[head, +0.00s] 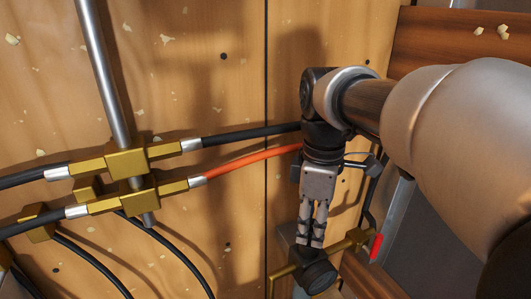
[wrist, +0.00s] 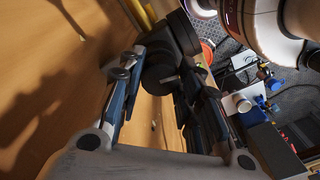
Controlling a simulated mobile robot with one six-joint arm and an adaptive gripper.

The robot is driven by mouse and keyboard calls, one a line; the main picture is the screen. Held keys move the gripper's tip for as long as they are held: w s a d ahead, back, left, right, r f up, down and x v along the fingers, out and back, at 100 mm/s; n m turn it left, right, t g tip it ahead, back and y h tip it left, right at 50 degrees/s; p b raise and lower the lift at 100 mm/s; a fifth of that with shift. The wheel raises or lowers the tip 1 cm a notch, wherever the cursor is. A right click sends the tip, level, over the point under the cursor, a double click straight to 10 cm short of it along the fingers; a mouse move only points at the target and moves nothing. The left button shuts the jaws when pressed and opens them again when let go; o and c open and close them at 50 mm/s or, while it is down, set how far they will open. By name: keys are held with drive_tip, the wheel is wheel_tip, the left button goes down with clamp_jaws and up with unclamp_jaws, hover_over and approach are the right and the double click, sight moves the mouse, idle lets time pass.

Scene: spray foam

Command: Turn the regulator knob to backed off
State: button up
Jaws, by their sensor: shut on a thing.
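The regulator knob (head: 319,279) is a dark round cap at the bottom of the head view, on a brass fitting. My gripper (head: 311,242) points down, with its fingertips right at the knob. In the wrist view the two fingers of my gripper (wrist: 158,75) come up on either side of the dark knob (wrist: 166,62), and it is shut on it. The fingers partly hide the knob. I cannot read its turn position or any mark on it.
A red lever (head: 376,247) sits on the brass fitting just right of the knob. Brass blocks (head: 128,162) with black hoses and an orange hose (head: 245,162) cross at left. A wooden wall (head: 210,70) stands close behind. A cluttered floor (wrist: 285,140) shows at right in the wrist view.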

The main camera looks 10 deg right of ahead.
sight(313, 225)
drive_tip(key=shift+n, duration=0.8)
drive_tip(key=o, duration=1.1)
drive_tip(key=shift+r, duration=0.1)
wheel_tip(313, 225, up, 12)
drive_tip(key=shift+f, duration=0.1)
